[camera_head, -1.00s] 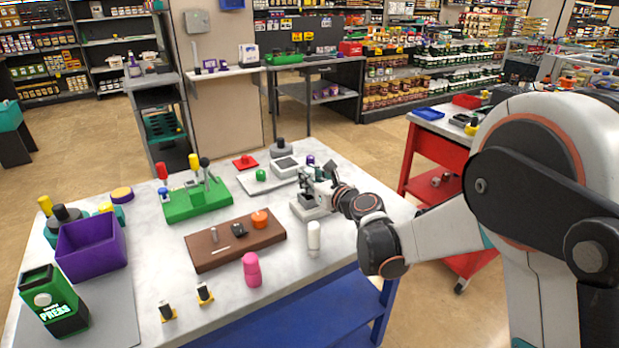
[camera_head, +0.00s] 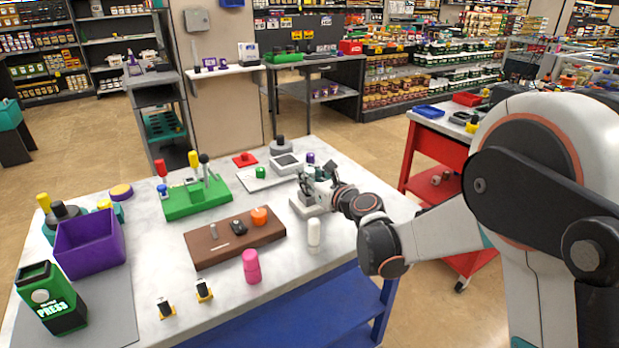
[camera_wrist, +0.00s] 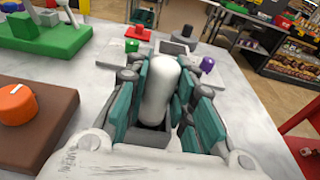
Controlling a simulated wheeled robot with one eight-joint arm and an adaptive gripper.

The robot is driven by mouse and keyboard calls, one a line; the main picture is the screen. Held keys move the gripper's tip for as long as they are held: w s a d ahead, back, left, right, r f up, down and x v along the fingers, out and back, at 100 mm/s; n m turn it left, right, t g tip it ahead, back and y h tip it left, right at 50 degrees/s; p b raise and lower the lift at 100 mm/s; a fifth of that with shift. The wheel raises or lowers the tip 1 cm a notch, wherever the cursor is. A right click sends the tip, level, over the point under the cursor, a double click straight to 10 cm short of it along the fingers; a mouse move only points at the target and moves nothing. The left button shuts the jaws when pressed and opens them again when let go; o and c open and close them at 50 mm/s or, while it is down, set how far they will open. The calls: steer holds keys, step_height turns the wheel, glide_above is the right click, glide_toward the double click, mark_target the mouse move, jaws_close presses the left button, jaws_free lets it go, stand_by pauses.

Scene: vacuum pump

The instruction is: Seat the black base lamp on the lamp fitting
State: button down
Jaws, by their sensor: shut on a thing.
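My gripper (camera_wrist: 158,105) is shut on a white, round-topped lamp (camera_wrist: 161,85), which stands between the teal finger pads in the wrist view. The lamp's lower end meets a dark, square-edged part (camera_wrist: 150,138); I cannot tell whether this is its black base or the fitting, nor whether the lamp is seated. In the head view my gripper (camera_head: 318,188) is low over a pale block (camera_head: 304,207), which appears to be the lamp fitting, at the table's right side. The gripper hides the held lamp there.
Another white lamp (camera_head: 314,233) stands close in front of the block. A brown board (camera_head: 215,248) with an orange knob (camera_head: 259,215) lies to the left. A grey-white device (camera_head: 286,164) and a purple knob (camera_head: 310,158) are behind. Bare tabletop (camera_head: 285,275) lies in front.

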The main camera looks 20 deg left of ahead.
steer(key=shift+f, duration=0.1)
stand_by(0.3)
steer(key=c, duration=1.3)
jaws_free()
steer(key=shift+r+p, duration=2.75)
steer(key=shift+r, duration=1.75)
steer(key=shift+d, duration=0.1)
